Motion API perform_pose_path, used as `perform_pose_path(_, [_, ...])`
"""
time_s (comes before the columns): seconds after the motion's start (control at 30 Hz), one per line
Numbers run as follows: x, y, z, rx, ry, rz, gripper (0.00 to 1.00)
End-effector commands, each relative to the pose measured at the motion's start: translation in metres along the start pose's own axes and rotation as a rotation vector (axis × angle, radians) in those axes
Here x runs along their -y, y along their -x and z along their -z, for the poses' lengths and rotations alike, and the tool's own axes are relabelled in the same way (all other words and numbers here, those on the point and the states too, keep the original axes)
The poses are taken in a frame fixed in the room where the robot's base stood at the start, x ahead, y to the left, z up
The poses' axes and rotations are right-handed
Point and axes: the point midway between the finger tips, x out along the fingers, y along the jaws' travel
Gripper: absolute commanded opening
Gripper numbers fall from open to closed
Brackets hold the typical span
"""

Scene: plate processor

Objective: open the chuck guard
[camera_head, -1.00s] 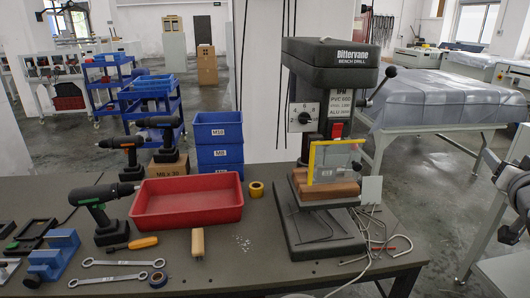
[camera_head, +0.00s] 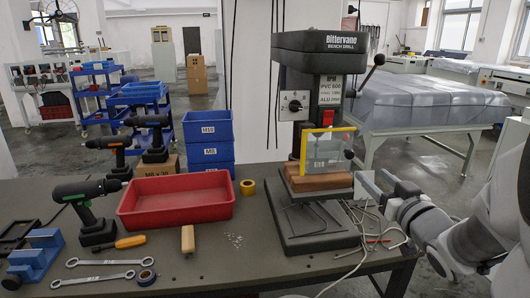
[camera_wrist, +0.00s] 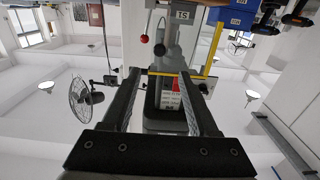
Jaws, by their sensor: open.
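The chuck guard (camera_head: 325,150) is a clear panel with a yellow frame on the front of the bench drill (camera_head: 322,62). It stands upright in front of the chuck area, above a wooden block (camera_head: 320,182). My gripper (camera_head: 372,184) is just right of the guard and block in the head view, apart from the guard as far as I can tell. In the wrist view my gripper (camera_wrist: 160,95) is open and empty. The guard's yellow frame (camera_wrist: 214,50) shows beyond its fingers, with one bar crossing between them.
A black-knobbed lever (camera_head: 378,60) sticks out at the drill's right. Loose cables and rods (camera_head: 375,240) lie right of the drill base. A red tray (camera_head: 177,202), blue bins (camera_head: 208,140) and yellow tape (camera_head: 247,187) are to the left.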

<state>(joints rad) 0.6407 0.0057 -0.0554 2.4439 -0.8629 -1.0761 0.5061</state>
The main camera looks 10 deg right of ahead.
Motion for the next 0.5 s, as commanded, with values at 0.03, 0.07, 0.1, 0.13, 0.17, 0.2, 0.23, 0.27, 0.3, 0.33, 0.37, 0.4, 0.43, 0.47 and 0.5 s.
perform_pose_path(0.03, [0.0, -0.012, -0.002, 0.0, 0.001, 0.002, 0.6])
perform_pose_path(0.07, [0.0, -0.019, -0.003, 0.0, 0.0, 0.002, 0.6])
perform_pose_path(0.1, [0.0, -0.028, -0.002, -0.001, 0.001, 0.002, 0.6])
perform_pose_path(0.13, [0.0, -0.035, -0.002, 0.0, 0.001, 0.002, 0.6])
perform_pose_path(0.17, [0.0, -0.041, -0.002, 0.0, 0.001, 0.002, 0.6])
perform_pose_path(0.2, [0.0, -0.05, -0.002, -0.001, 0.001, 0.002, 0.6])
perform_pose_path(0.23, [0.0, -0.056, -0.002, 0.0, -0.001, 0.0, 0.6])
perform_pose_path(0.27, [0.0, -0.062, -0.002, -0.001, 0.0, 0.001, 0.6])
perform_pose_path(0.3, [0.0, -0.07, -0.002, 0.0, 0.0, 0.001, 0.6])
perform_pose_path(0.33, [0.0, -0.075, -0.002, 0.0, -0.001, 0.0, 0.6])
perform_pose_path(0.37, [0.0, -0.08, -0.002, -0.001, -0.002, 0.0, 0.6])
perform_pose_path(0.4, [0.0, -0.086, -0.001, -0.001, 0.0, 0.0, 0.6])
perform_pose_path(0.43, [-0.001, -0.089, -0.001, 0.0, 0.0, 0.0, 0.6])
perform_pose_path(0.47, [-0.001, -0.093, -0.001, 0.0, 0.0, -0.001, 0.6])
perform_pose_path(0.5, [-0.001, -0.097, -0.001, -0.001, 0.0, -0.001, 0.6])
